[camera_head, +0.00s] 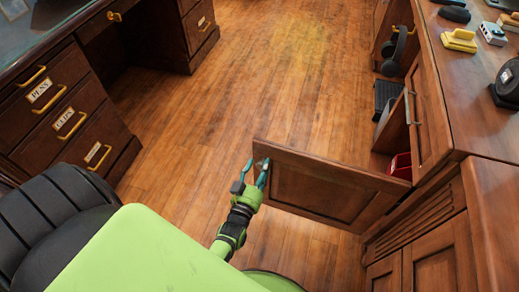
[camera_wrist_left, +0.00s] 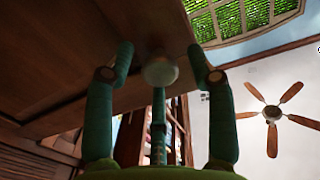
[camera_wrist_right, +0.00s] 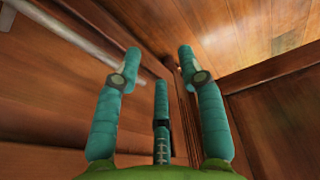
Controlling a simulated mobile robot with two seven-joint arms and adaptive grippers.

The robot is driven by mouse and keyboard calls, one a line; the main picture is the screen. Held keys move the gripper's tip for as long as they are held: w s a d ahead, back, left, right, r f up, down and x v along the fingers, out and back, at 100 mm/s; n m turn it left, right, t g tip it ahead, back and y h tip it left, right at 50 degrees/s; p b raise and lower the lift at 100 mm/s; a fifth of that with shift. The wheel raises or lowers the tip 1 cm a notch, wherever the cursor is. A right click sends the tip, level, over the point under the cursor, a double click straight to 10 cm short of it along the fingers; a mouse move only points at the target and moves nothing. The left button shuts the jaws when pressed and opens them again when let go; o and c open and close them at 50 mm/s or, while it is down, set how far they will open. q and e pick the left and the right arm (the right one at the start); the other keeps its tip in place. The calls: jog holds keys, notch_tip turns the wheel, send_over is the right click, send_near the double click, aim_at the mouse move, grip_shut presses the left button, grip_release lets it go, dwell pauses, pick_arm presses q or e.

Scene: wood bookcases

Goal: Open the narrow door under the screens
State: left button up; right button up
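A brown wooden door (camera_head: 335,190) with a recessed panel stands swung out from the cabinet on the right in the head view. It reaches left over the floor, and an open compartment shows behind its hinged side. My left gripper (camera_head: 262,170) is at the door's free edge. No screens are visible.
A second cabinet door (camera_head: 430,115) with a bar handle (camera_head: 412,107) is beside the open compartment. Headphones (camera_head: 395,50) hang farther back. A desk (camera_head: 60,95) with drawers and a black chair (camera_head: 45,220) stand at left. The wooden floor (camera_head: 260,80) between is clear.

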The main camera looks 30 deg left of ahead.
pick_arm(q)
jog(key=shift+s, duration=0.1)
jog(key=v, duration=0.8)
dwell(0.5)
jog(key=shift+d+f, duration=0.1)
